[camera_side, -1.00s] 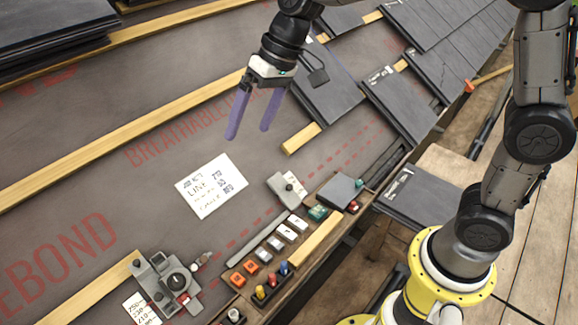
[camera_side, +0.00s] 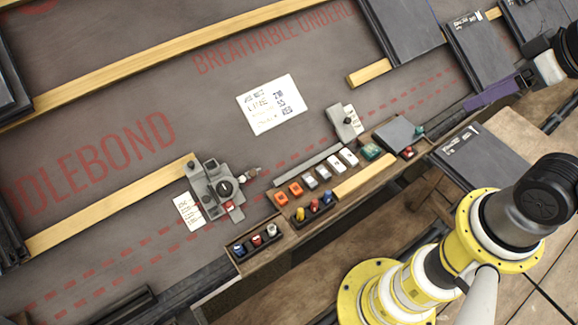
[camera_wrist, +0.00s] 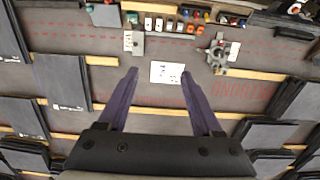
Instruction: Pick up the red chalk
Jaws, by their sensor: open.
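One red piece (camera_side: 315,206) stands between a yellow piece (camera_side: 300,214) and a blue piece (camera_side: 327,198) in the wooden box. Another red piece (camera_side: 257,241) stands between a blue and a white piece in a dark holder at the box's left end. My gripper (camera_wrist: 158,73) is open and empty, its purple fingers spread in the wrist view. In the side view a purple finger (camera_side: 490,93) shows at the right, well away from both red pieces.
The wooden box (camera_side: 283,246) also holds orange and white blocks. A grey clamp-like tool (camera_side: 218,190) lies left of it, and a written card (camera_side: 271,104) lies behind. Slates (camera_side: 478,50) and battens (camera_side: 110,206) cross the roof; bare membrane lies between.

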